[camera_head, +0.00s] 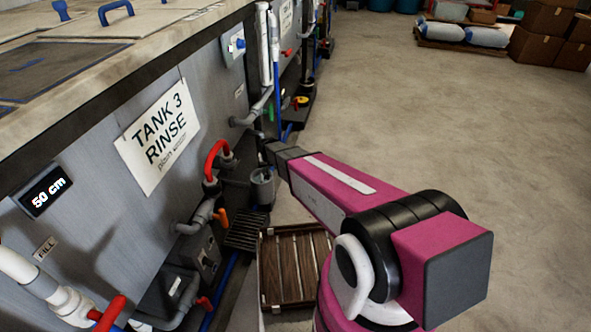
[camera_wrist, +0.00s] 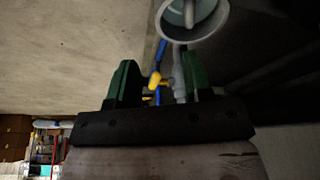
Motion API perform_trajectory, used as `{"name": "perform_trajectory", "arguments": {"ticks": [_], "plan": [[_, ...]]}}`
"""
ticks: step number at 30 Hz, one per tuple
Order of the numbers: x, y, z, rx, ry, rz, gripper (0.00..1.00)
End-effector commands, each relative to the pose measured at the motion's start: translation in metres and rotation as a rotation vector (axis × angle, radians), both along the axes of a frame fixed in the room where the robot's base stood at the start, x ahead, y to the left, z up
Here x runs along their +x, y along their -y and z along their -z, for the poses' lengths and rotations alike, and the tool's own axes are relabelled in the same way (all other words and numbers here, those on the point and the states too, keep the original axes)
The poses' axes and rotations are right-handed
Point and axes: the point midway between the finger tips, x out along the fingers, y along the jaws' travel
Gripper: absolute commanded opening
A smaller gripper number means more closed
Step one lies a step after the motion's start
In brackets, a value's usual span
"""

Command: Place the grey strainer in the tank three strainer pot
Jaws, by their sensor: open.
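A grey cylindrical pot (camera_head: 262,187) stands low beside the tank three wall, under the sign "TANK 3 RINSE" (camera_head: 158,138). In the wrist view a round grey pot with a pale rim (camera_wrist: 222,22) is at the top edge, partly cut off, just beyond my fingertips. A lighter grey piece (camera_wrist: 189,14) shows inside its mouth; I cannot tell whether it is the grey strainer. My gripper (camera_wrist: 160,78) has its two green fingers apart, with nothing held between them. In the head view the gripper is too dark and small to make out at the arm's end.
Red-handled pipes (camera_head: 214,158) stick out from the tank wall. A yellow valve handle (camera_wrist: 154,80) shows behind my fingers.

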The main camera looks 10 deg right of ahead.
Motion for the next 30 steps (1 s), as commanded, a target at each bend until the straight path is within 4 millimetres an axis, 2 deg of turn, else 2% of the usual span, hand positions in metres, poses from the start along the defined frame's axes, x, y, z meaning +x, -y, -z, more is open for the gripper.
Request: {"name": "perform_trajectory", "arguments": {"ticks": [1, 6, 9, 12, 15, 19, 30], "plan": [[-0.033, 0.029, -0.030, -0.006, -0.026, 0.012, 0.46], [-0.124, 0.107, -0.108, -0.018, -0.147, 0.033, 0.46], [-0.175, 0.141, -0.146, -0.013, -0.213, 0.038, 0.46], [-0.217, 0.164, -0.173, -0.005, -0.265, 0.037, 0.46], [-0.245, 0.177, -0.190, 0.004, -0.303, 0.034, 0.46], [-0.260, 0.184, -0.200, 0.010, -0.325, 0.031, 0.46], [-0.260, 0.184, -0.200, 0.010, -0.328, 0.030, 0.46]]}}
